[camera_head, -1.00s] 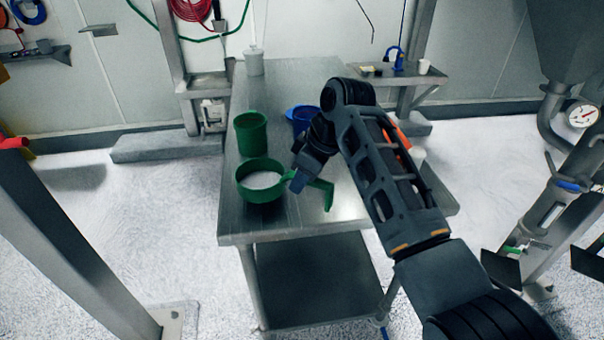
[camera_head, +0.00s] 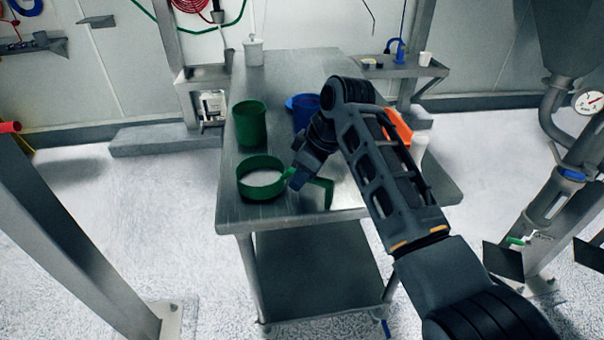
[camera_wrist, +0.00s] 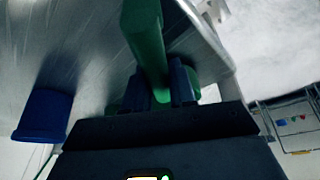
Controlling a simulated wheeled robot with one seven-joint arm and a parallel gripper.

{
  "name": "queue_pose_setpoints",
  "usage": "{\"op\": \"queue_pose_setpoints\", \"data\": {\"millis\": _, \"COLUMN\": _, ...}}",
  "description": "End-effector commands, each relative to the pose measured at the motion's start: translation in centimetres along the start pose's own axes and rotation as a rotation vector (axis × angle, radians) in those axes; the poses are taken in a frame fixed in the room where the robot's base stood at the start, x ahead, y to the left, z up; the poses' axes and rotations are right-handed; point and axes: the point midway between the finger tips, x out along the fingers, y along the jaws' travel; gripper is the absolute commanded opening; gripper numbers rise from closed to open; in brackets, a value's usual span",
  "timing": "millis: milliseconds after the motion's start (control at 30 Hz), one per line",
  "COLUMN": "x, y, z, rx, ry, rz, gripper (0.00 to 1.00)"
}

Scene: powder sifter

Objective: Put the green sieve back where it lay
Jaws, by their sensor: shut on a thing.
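The green sieve (camera_head: 259,188) is a round green ring with a pale inside, at the near left part of the steel table (camera_head: 240,214). Its green handle reaches right, with a bent green end (camera_head: 320,192) beyond my fingers. My gripper (camera_head: 293,183) is shut on the handle. In the wrist view the green handle (camera_wrist: 146,45) runs up between my two dark fingers (camera_wrist: 165,92). The sieve's ring is outside the wrist view. I cannot tell whether the sieve touches the table or hangs just above it.
A tall green container (camera_head: 249,125) stands just behind the sieve. A blue container (camera_head: 304,112) stands behind my wrist, and an orange item (camera_head: 398,128) and a white cup (camera_head: 420,146) lie right of my arm. A white lidded jar (camera_head: 254,52) stands at the far end.

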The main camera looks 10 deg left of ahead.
Motion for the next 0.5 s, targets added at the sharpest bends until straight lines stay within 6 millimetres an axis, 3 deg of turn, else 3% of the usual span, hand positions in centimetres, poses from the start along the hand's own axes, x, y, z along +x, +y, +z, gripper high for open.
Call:
{"op": "queue_pose_setpoints", "data": {"millis": 400, "x": 0.75, "y": 0.01, "z": 0.3, "rx": 0.0, "ry": 0.0, "rz": 0.0, "gripper": 0.0}}
{"op": "queue_pose_setpoints", "data": {"millis": 433, "x": 0.67, "y": 0.02, "z": 0.26, "rx": 0.0, "ry": 0.001, "rz": 0.001, "gripper": 0.28}}
{"op": "queue_pose_setpoints", "data": {"millis": 500, "x": 0.67, "y": 0.01, "z": 0.26, "rx": 0.0, "ry": 0.0, "rz": 0.001, "gripper": 0.35}}
